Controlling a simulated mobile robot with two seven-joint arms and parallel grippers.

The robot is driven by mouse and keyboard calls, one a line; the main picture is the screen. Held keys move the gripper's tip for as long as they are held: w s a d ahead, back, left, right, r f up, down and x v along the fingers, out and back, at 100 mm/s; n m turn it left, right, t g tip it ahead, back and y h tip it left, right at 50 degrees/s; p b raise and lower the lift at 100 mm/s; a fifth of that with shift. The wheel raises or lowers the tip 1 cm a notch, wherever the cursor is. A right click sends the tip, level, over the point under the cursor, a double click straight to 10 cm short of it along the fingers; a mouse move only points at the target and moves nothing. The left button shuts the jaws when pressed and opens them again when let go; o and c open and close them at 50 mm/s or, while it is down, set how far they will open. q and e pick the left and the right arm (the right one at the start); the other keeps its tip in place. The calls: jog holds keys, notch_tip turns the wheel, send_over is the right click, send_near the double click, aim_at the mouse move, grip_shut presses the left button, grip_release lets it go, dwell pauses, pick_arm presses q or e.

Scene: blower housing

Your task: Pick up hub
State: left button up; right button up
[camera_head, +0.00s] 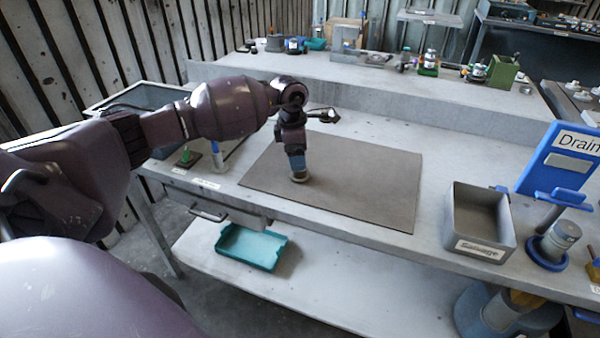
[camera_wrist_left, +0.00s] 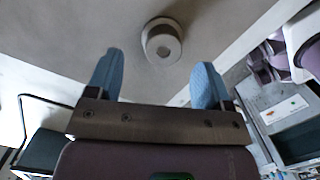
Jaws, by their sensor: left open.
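The hub (camera_head: 299,177) is a small grey round part on the brown mat (camera_head: 370,190), near its left side. In the left wrist view the hub (camera_wrist_left: 162,42) shows as a short cylinder with a hole in its face. My left gripper (camera_head: 297,164) points down just over the hub and partly hides it in the head view. In the left wrist view my left gripper (camera_wrist_left: 158,72) has its two blue fingers spread wide, with nothing between them. The hub shows beyond the fingertips, roughly centred. My right gripper is not in view.
A grey labelled bin (camera_head: 477,222) and a blue "Drain" stand (camera_head: 560,160) are at the right of the bench. A glass-walled tray (camera_head: 135,97) stands at the left. A teal tray (camera_head: 250,247) lies on the lower shelf. The mat's right part is clear.

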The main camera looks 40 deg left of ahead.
pick_arm(q)
jog(key=shift+d+f, duration=0.15)
jog(key=shift+f, duration=1.05)
jog(key=shift+d+f, duration=0.15)
jog(key=shift+f, duration=1)
jog(key=c, duration=1.1)
jog(key=shift+r, duration=0.3)
jog(key=shift+c, duration=1)
notch_tip(320, 180, up, 20)
jog(key=shift+f+p, duration=0.25)
jog(key=shift+p, duration=0.05)
